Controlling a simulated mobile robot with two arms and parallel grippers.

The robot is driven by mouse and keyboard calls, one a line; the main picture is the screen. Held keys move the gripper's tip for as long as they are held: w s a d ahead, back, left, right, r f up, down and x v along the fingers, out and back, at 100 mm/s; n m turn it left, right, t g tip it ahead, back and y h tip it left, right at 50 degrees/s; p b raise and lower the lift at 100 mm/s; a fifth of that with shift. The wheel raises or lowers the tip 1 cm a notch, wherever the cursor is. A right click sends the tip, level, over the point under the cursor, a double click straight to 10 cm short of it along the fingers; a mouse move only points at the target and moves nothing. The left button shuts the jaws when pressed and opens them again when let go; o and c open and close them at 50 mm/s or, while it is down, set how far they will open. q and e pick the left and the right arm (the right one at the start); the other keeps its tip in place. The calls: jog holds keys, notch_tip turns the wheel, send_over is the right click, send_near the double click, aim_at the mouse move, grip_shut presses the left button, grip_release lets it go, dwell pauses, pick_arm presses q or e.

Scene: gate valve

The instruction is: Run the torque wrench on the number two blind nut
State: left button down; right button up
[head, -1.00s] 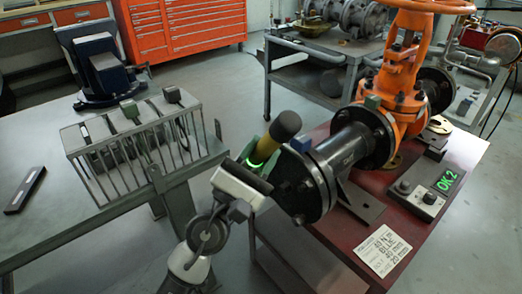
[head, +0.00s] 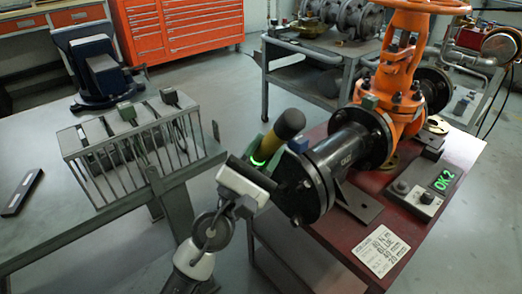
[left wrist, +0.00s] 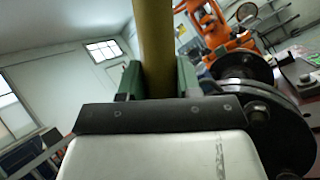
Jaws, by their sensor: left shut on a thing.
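My left gripper (head: 258,168) is shut on the torque wrench (head: 288,126), around its yellow handle just below the dark end. A green ring glows on the handle near the jaws. In the left wrist view the handle (left wrist: 156,42) stands between the two green fingers (left wrist: 158,82). The wrench's far end is hidden by the gripper and flange. The black blind flange (head: 312,185) is right of the gripper, with a blue piece (head: 298,145) at its upper edge. I cannot tell which nut the wrench touches. My right gripper is not in view.
An orange gate valve (head: 402,70) stands on the dark red bench (head: 350,252). A control box (head: 415,200) shows a green "OK 2". A printed card (head: 384,248) lies in front.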

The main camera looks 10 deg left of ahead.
pick_arm(q)
jog(key=shift+w+d+r, duration=0.15)
jog(key=shift+w+d, duration=0.35)
jog(key=shift+w, duration=0.15)
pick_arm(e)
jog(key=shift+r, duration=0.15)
pick_arm(q)
jog(key=shift+w+d, duration=0.6)
jog(key=shift+w, duration=0.1)
dwell(2.6)
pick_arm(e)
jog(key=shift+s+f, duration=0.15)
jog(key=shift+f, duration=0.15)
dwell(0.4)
pick_arm(q)
jog(key=shift+s+a, duration=0.1)
jog(key=shift+s, duration=0.05)
dwell(0.6)
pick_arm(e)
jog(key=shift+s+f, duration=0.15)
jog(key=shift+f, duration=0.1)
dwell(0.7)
